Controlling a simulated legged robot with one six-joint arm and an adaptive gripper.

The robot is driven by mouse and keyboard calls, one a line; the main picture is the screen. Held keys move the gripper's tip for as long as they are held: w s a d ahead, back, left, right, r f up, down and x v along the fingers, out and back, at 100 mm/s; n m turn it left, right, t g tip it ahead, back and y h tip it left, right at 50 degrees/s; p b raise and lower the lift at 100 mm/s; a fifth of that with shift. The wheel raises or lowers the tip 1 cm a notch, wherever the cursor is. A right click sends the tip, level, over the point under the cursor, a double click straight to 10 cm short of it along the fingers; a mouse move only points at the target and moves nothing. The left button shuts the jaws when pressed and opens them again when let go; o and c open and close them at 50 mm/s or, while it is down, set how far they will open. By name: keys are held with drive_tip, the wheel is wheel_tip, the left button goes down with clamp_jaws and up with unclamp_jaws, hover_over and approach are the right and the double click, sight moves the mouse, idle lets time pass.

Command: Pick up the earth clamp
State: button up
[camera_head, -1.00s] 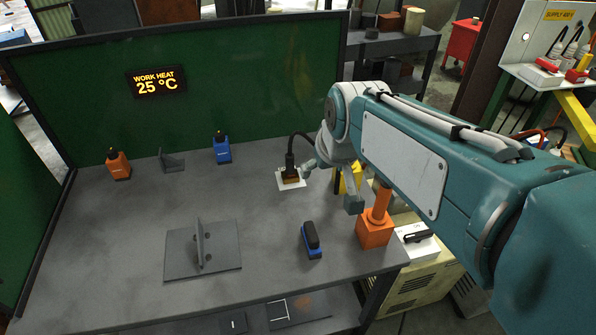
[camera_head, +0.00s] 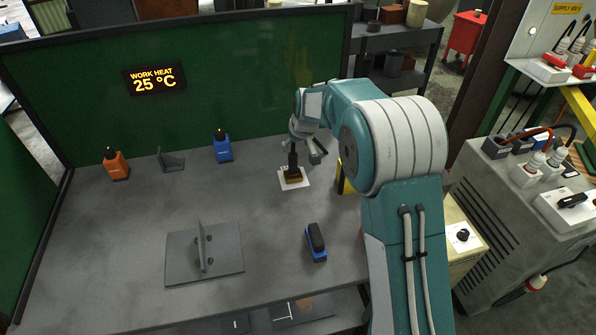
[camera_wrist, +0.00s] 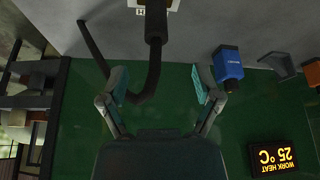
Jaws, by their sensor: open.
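What appears to be the earth clamp (camera_head: 293,174) is a brass-coloured block with an upright black handle. It stands on a white pad (camera_head: 303,184) towards the back right of the grey bench. My gripper (camera_head: 315,150) is just behind and to the right of the handle, low over the bench. In the wrist view the black handle (camera_wrist: 155,24) and its curved black cable (camera_wrist: 153,72) show in the gap between the spread fingers of my gripper (camera_wrist: 160,85). The handle lies beyond the fingertips, and nothing is gripped. The clamp's lower part is cut off there.
A plate with an upright fin (camera_head: 205,262) lies at the bench's front. A blue and black tool (camera_head: 316,242) lies to its right. A blue device (camera_head: 222,148), an angle piece (camera_head: 171,160) and an orange device (camera_head: 116,165) stand before the green screen (camera_head: 240,90). The bench centre is clear.

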sight(292, 160)
drive_tip(key=x, duration=1)
drive_tip(key=shift+w+d+f, duration=0.15)
drive_tip(key=shift+w+f, duration=0.1)
drive_tip(key=shift+f, duration=0.1)
clamp_jaws()
